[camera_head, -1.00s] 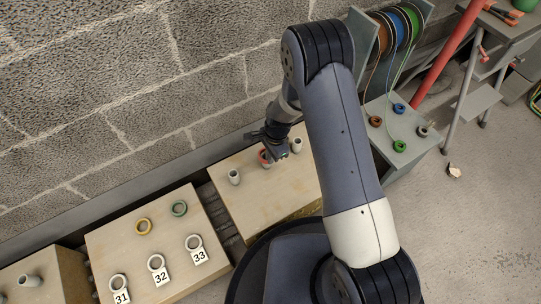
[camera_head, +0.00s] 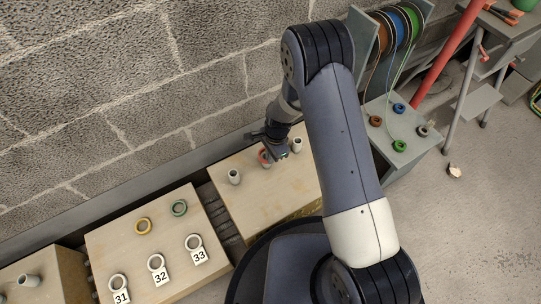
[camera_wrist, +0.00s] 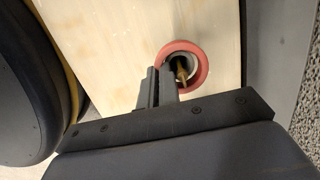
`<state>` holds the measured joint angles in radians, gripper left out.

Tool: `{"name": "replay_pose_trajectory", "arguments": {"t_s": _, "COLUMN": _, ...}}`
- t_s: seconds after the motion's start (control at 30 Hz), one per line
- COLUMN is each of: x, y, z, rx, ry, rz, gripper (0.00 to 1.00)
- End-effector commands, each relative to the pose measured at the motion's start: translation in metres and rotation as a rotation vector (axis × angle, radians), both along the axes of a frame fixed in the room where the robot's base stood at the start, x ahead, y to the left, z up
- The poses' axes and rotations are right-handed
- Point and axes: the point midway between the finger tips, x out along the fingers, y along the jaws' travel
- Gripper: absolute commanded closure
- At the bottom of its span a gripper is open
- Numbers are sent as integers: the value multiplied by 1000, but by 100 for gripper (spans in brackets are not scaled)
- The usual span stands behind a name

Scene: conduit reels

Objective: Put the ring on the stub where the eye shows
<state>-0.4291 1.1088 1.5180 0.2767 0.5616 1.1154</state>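A red ring (camera_head: 263,157) is at the middle of the right-hand wooden box (camera_head: 245,212), between two pale stubs, the left stub (camera_head: 234,177) and the right stub (camera_head: 297,146). In the wrist view the red ring (camera_wrist: 201,75) surrounds a grey stub mouth with a brass-coloured eye (camera_wrist: 181,70) showing in it. I cannot tell how far down the ring sits. My gripper (camera_wrist: 160,78) is at the ring's left edge, its fingers close together with the ring wall seemingly between them. My gripper (camera_head: 272,152) partly hides the ring in the head view.
A grey cable-reel stand (camera_head: 412,150) with small coloured rings is at the right. The block wall runs close behind the boxes.

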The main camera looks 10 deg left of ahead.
Motion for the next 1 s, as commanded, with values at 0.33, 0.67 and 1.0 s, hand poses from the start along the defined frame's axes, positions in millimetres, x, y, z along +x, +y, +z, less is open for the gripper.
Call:
{"name": "replay_pose_trajectory", "arguments": {"t_s": 0.33, "x": -2, "y": -1, "z": 17, "rx": -2, "ry": 4, "rz": 1, "gripper": 100}}
{"name": "replay_pose_trajectory", "arguments": {"t_s": 0.67, "x": -1, "y": 0, "z": 35, "rx": -1, "ry": 3, "rz": 0, "gripper": 100}}
{"name": "replay_pose_trajectory", "arguments": {"t_s": 1.0, "x": -1, "y": 0, "z": 52, "rx": 0, "ry": 2, "rz": 0, "gripper": 100}}
